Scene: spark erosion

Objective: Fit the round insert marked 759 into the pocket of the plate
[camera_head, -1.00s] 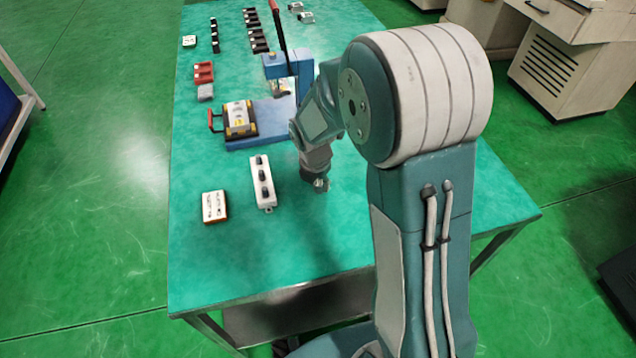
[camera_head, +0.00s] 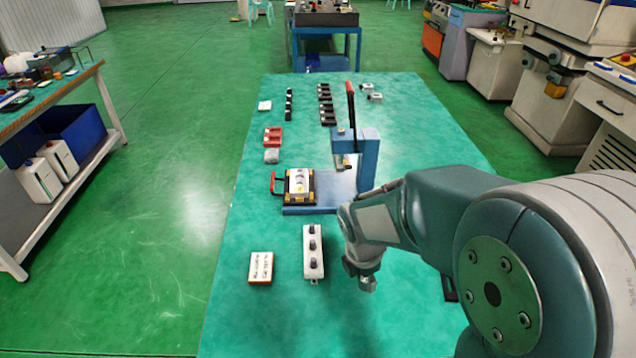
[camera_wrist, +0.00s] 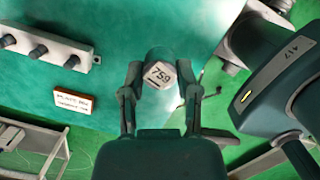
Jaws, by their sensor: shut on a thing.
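The insert marked 759 (camera_wrist: 160,74) is a small pale piece, held between the fingertips of my gripper (camera_wrist: 160,82) in the wrist view. In the head view my gripper (camera_head: 367,284) hangs over the near part of the green table, right of the white bar with black knobs; the insert is too small to make out there. A light plate (camera_head: 299,182) sits in a black and yellow holder on the blue press base, beyond and left of my gripper. Its pocket is too small to see clearly.
A blue press (camera_head: 366,160) with a raised dark lever stands behind my gripper. The knobbed bar (camera_head: 313,262) and a white label block (camera_head: 261,267) lie left of it. Red and black holders stand farther back.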

